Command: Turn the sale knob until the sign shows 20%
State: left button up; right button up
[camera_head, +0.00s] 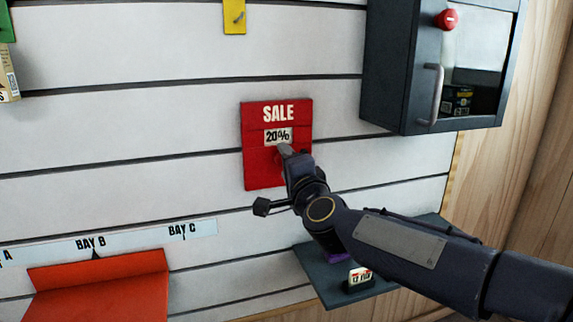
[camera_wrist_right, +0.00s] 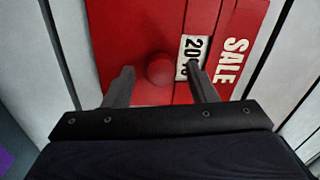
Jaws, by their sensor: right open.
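The red sale sign (camera_head: 262,172) hangs on the slatted white wall in the middle of the head view. Its small white window (camera_head: 278,136) reads 20%. The round red sale knob (camera_wrist_right: 160,69) shows in the right wrist view, below the window; in the head view my gripper mostly hides it. My right gripper (camera_head: 283,150) is in front of the sign. In the right wrist view its two fingers (camera_wrist_right: 161,80) are apart, one on each side of the knob, with gaps between them and it. My left gripper is in neither view.
A dark cabinet (camera_head: 388,75) with a red knob (camera_head: 446,19) and a handle hangs at upper right. A dark shelf (camera_head: 318,268) with a small price tag (camera_head: 360,276) is under my right arm. An orange bin (camera_head: 100,290) stands at lower left.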

jog(key=v, duration=0.7)
jog(key=shift+s+p, duration=0.25)
jog(key=shift+p, duration=0.1)
jog(key=shift+f, duration=0.1)
jog(key=s+d+f+n+g+h, duration=0.1)
jog(key=s+d+f+n+g, duration=0.4)
jog(key=s+f, duration=0.4)
jog(key=s+d+f+n+g, duration=0.2)
jog(key=s+d+f+g, duration=0.1)
jog(key=s+d+f, duration=0.6)
jog(key=s+d+f+n+g+h, duration=0.1)
jog(key=s+d+f+n+g, duration=0.3)
jog(key=s+f, duration=0.5)
notch_tip(320, 180, up, 36)
jog(key=s+p, duration=0.3)
jog(key=p, duration=3.2)
jog(key=shift+r, duration=0.2)
